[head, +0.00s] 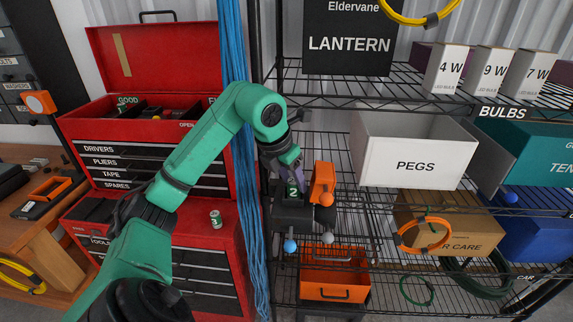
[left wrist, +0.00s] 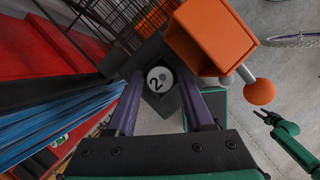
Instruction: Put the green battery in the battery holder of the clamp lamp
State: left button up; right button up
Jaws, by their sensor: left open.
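The clamp lamp is at the wire shelf, with an orange head (head: 322,184) and a dark body (head: 292,218); the orange head (left wrist: 215,40) fills the upper middle of the left wrist view. A green battery marked 2 (head: 293,189) stands at the dark body. Its pale round end (left wrist: 159,79) faces my left wrist camera, ringed by a black block; how deep it sits is hidden. My left gripper (head: 289,165) is open, its purple fingers apart on either side of this end. My right gripper (left wrist: 268,117) is small at the right of the left wrist view; its jaws are unclear.
A small green-and-white can-like item (head: 216,219) stands on the red cabinet (head: 195,235). Blue cords (head: 238,150) hang left of the shelf. An orange bin (head: 335,278) is below the lamp. A white PEGS bin (head: 414,155) stands to the right.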

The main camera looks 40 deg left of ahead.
pick_arm(q)
jog(key=p+v, duration=0.1)
jog(key=v, duration=1)
jog(key=shift+s+f, duration=0.1)
